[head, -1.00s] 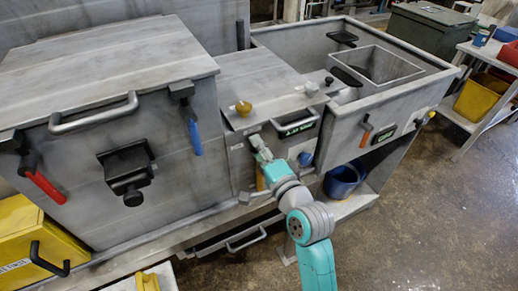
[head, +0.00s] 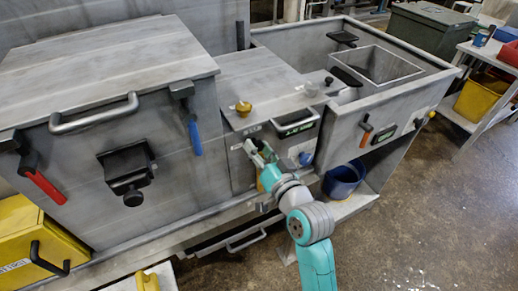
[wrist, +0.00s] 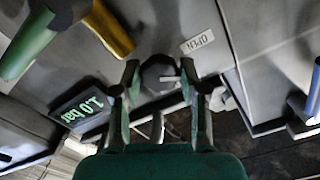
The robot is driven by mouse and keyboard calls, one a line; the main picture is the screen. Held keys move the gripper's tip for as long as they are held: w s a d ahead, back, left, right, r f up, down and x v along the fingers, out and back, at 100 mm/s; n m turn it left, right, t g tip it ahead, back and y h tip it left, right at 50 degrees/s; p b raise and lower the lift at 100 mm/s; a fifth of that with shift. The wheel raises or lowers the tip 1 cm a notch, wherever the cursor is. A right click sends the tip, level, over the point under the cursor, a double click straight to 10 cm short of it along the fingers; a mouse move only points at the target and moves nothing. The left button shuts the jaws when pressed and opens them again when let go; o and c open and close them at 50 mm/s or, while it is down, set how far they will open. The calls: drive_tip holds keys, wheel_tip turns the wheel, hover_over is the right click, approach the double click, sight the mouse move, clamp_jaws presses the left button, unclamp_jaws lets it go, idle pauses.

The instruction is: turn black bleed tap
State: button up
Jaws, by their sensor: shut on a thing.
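The black bleed tap (wrist: 158,73) is a dark knob with a pale pointer mark, in the wrist view at upper middle. My gripper (wrist: 159,84) has one finger on each side of it and is shut on it. An upside-down white "OPEN" label (wrist: 198,42) is just right of the tap. In the head view my gripper (head: 257,149) is at the front of the grey middle cabinet (head: 244,179), and it hides the tap there.
A display (wrist: 80,112) reading 1.0 bar is left of the gripper. A green handle (wrist: 35,42) and a brass-coloured bar (wrist: 108,26) are close by at upper left.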

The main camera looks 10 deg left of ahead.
drive_tip(key=shift+n, duration=2.3)
drive_tip(key=o, duration=1.1)
drive_tip(key=shift+o, duration=0.2)
drive_tip(key=shift+s, duration=0.1)
drive_tip(key=v, duration=1.2)
